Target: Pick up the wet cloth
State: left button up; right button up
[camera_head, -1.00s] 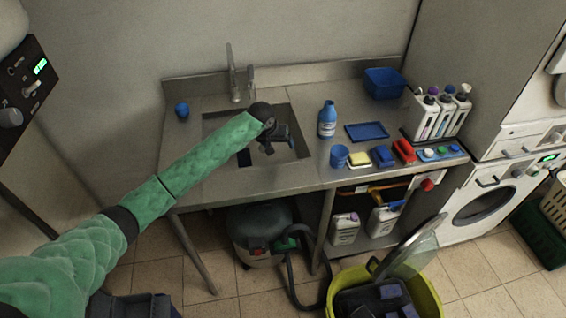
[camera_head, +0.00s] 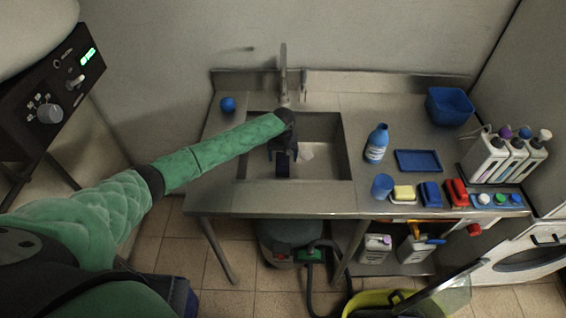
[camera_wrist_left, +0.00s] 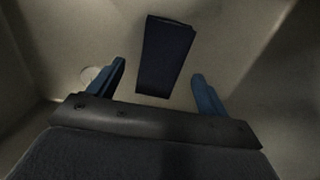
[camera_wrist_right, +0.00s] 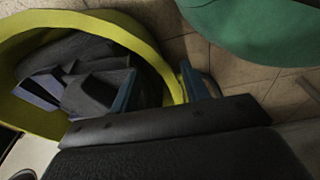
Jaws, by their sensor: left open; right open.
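A dark, folded, oblong cloth (camera_wrist_left: 165,57) lies on the floor of the steel sink (camera_head: 325,135), seen in the left wrist view. In the head view my gripper mostly hides it. My left gripper (camera_head: 284,163) points down into the sink. In the left wrist view its blue fingers (camera_wrist_left: 159,72) are open, one toward each side of the cloth with gaps between, and they hold nothing. My right gripper (camera_wrist_right: 157,78) is open in the right wrist view, near a yellow-green tub (camera_wrist_right: 160,50) with dark cloth-like items (camera_wrist_right: 90,75) in it.
The tap (camera_head: 284,75) stands behind the sink. A blue bottle (camera_head: 376,143), blue cup (camera_head: 381,186), blue tray (camera_head: 418,161) and yellow sponge (camera_head: 403,192) are on the counter to the right. The sink walls surround my left gripper. A blue ball-like object (camera_head: 227,104) sits left of the sink.

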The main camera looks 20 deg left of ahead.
aim_at(283, 162)
pick_arm(q)
notch_tip(283, 162, down, 2)
jog(key=shift+f+p, duration=0.2)
jog(key=shift+p, duration=0.35)
pick_arm(e)
jog(key=s, duration=0.3)
jog(key=shift+s+d+f, duration=0.2)
jog(key=shift+d, duration=0.15)
pick_arm(q)
jog(key=shift+f, duration=0.35)
pick_arm(e)
jog(key=shift+s+f, duration=0.1)
jog(key=shift+s, duration=0.1)
pick_arm(q)
jog(key=shift+c, duration=0.2)
jog(key=c, duration=1.1)
pick_arm(e)
jog(key=shift+s, duration=0.1)
pick_arm(q)
jog(key=shift+r, duration=0.15)
pick_arm(e)
jog(key=shift+f, duration=0.15)
